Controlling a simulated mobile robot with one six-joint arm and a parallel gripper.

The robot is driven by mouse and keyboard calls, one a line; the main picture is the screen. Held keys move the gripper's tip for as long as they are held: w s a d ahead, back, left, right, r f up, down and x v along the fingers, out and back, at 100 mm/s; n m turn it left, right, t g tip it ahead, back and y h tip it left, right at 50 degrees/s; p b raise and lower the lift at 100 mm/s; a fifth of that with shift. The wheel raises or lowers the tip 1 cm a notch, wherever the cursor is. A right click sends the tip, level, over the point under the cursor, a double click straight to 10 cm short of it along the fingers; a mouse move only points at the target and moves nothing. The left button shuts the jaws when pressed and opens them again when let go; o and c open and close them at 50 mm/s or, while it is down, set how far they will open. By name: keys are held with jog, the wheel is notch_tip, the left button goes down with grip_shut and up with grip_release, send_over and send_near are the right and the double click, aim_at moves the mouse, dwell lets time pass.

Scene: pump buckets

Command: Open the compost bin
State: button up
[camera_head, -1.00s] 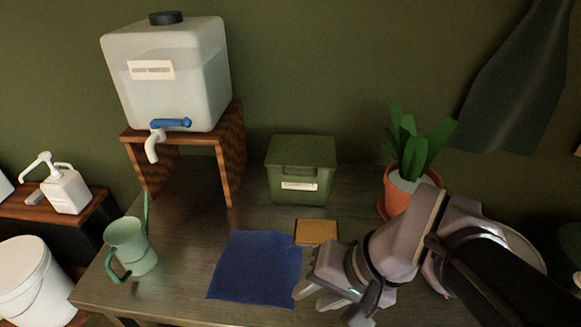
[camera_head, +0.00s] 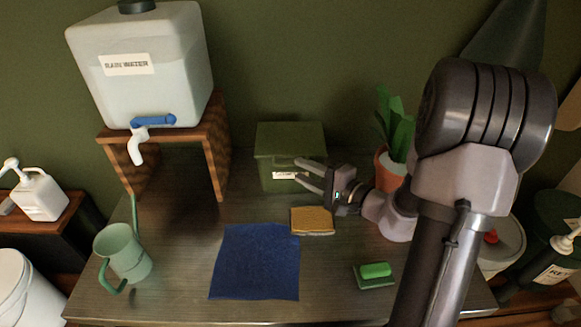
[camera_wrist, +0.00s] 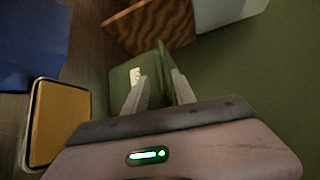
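The compost bin (camera_head: 270,172) is a dark green box with a green lid (camera_head: 290,138) and a white label, standing on the table against the back wall. The lid is down on it. My gripper (camera_head: 300,173) is at the bin's right front, with its two fingers apart and pointing left at the bin. One finger covers part of the label and front. In the wrist view the bin (camera_wrist: 122,85) shows just beyond the open fingers, with nothing held between them. I cannot tell whether a fingertip touches the bin.
A rain water tank (camera_head: 150,70) stands on a wooden stand (camera_head: 215,150) left of the bin. A potted plant (camera_head: 392,125) is right, beside my arm. A yellow sponge (camera_head: 312,221), blue cloth (camera_head: 257,262), green watering can (camera_head: 122,252) and green soap (camera_head: 375,270) occupy the front.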

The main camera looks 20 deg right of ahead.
aim_at(292, 166)
jog(key=shift+x, duration=2.3)
grip_shut()
